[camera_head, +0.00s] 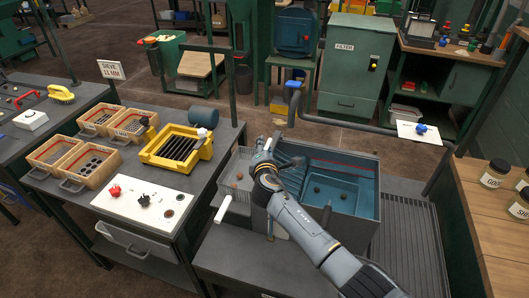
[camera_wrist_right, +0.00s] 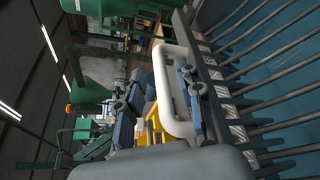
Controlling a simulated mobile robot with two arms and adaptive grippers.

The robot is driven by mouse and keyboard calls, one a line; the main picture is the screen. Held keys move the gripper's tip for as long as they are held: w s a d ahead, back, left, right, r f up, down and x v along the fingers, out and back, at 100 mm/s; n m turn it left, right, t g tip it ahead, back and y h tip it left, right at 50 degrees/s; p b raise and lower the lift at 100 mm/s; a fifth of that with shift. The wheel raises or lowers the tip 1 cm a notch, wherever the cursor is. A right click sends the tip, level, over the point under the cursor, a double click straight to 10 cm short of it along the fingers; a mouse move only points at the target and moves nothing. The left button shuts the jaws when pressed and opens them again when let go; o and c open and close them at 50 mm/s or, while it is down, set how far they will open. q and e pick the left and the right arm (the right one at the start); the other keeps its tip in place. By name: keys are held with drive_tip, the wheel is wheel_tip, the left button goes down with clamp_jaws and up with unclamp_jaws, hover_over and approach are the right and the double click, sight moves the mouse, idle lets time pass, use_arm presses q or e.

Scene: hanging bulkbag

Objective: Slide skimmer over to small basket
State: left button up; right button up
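The skimmer shows in the right wrist view as a dark bar with a row of tines (camera_wrist_right: 225,90) and a white loop handle (camera_wrist_right: 160,88). The tines lie over a blue surface. In the head view only a little of the white handle (camera_head: 268,144) shows beside my right gripper (camera_head: 268,160). That gripper is at the left wall of the blue tank (camera_head: 352,198). Its fingers (camera_wrist_right: 158,98) stand on either side of the handle's bar, with a gap to the left finger. A small wire basket (camera_head: 229,171) hangs just left of the gripper. My left gripper is not in view.
A grey bench left of the basket carries a yellow sieve frame (camera_head: 177,148), wooden trays (camera_head: 58,163) and a white knob panel (camera_head: 145,200). A pipe (camera_head: 345,129) runs behind the tank. A slatted drainboard (camera_head: 408,240) lies to its right. A white handle (camera_head: 222,208) juts out below the basket.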

drive_tip(key=v, duration=1.1)
drive_tip(key=shift+s, duration=0.45)
drive_tip(key=shift+a, duration=0.1)
